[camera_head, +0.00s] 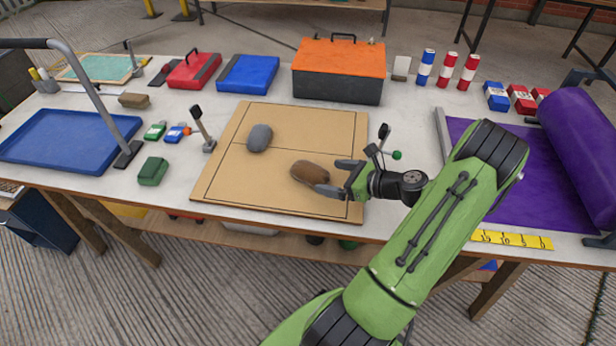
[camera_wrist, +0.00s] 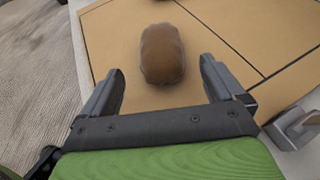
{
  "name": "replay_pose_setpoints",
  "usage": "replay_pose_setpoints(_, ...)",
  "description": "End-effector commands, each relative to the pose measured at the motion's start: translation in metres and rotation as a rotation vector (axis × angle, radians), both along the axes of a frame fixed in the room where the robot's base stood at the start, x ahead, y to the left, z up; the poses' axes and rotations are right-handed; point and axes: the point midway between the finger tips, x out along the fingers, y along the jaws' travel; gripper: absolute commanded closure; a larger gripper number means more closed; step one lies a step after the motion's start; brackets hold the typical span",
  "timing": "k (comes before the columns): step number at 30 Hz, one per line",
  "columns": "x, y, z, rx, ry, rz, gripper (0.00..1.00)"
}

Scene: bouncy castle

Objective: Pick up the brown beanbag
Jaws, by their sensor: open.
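The brown beanbag (camera_head: 310,172) lies on a tan board (camera_head: 237,184) with dark lines, on the right part of the board near its front. My gripper (camera_head: 336,177) is open and empty, just right of the beanbag, with its fingers pointing toward it. In the wrist view the beanbag (camera_wrist: 162,53) lies ahead of the fingertips, roughly midway between the two fingers (camera_wrist: 160,78). I cannot tell from these views whether a finger touches it. A grey beanbag (camera_head: 260,138) lies on the same board, further left and back.
A blue tray (camera_head: 70,139) and a green pouch (camera_head: 152,171) are left of the board. A black toolbox with an orange lid (camera_head: 339,57) stands behind it. A purple roll (camera_head: 578,140) lies at the right. A small clamp-like stand (camera_head: 382,138) is close behind my gripper.

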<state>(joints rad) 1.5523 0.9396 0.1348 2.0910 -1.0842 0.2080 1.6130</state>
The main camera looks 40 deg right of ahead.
Motion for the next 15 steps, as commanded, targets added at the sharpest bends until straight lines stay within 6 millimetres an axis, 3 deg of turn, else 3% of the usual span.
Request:
replay_pose_setpoints(10, 0.049, 0.013, -0.022, -0.003, -0.001, 0.005, 0.05)
replay_pose_setpoints(15, 0.061, 0.015, -0.024, -0.003, 0.000, 0.000, 0.05)
